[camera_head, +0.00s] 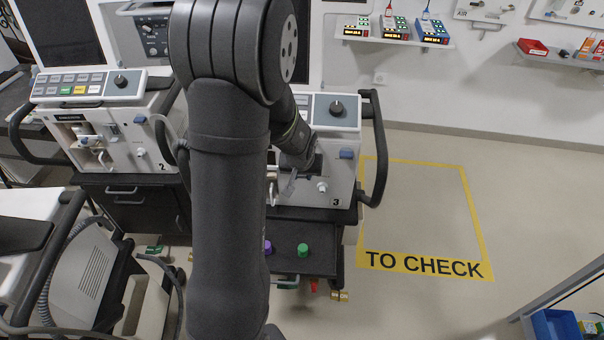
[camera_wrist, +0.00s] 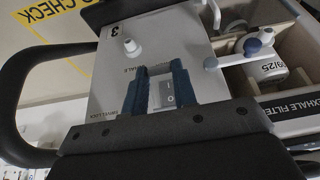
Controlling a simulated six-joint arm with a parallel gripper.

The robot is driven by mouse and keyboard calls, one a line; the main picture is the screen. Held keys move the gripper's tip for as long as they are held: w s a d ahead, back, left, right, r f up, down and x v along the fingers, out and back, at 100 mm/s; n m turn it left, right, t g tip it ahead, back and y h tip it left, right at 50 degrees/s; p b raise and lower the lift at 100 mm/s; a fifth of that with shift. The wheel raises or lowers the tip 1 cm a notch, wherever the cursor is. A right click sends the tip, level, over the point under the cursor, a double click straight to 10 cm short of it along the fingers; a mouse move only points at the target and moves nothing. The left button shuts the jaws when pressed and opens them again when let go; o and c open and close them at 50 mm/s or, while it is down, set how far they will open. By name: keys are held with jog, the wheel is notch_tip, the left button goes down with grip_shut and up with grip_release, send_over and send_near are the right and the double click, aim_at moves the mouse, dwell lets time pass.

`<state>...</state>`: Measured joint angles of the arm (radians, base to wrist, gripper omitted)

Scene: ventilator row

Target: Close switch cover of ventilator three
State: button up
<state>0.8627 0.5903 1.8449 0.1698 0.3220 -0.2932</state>
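Ventilator three (camera_head: 348,182) stands in the middle of the head view, partly hidden behind my arm. Its front panel shows in the wrist view (camera_wrist: 110,85), turned upside down, with the printed 3 near the top. A grey rocker switch (camera_wrist: 171,97) marked I and O is in the middle of the wrist view. My gripper (camera_wrist: 159,80) is open, with a dark blue finger on either side of the switch. It is close to the panel; I cannot tell if it touches. A pale strip lies between the fingertips. I cannot make out the switch cover clearly.
A white knob (camera_wrist: 131,46) sticks out near the fingers. A bottle with a blue-tipped valve (camera_wrist: 258,43) sits in the bay beside the panel. A dark handle (camera_head: 376,150) curves along the ventilator's right side. Ventilator two (camera_head: 118,140) stands left. The yellow-marked floor (camera_head: 420,210) is clear.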

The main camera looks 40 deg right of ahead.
jog(key=shift+w+a+f+t+h, duration=0.1)
jog(key=shift+w+f+t+h, duration=0.2)
jog(key=shift+t, duration=0.2)
jog(key=shift+s+h, duration=0.15)
jog(key=shift+h, duration=0.15)
jog(key=o, duration=1)
jog(key=shift+s+f, duration=0.1)
jog(key=v, duration=1.7)
jog(key=shift+s, duration=0.2)
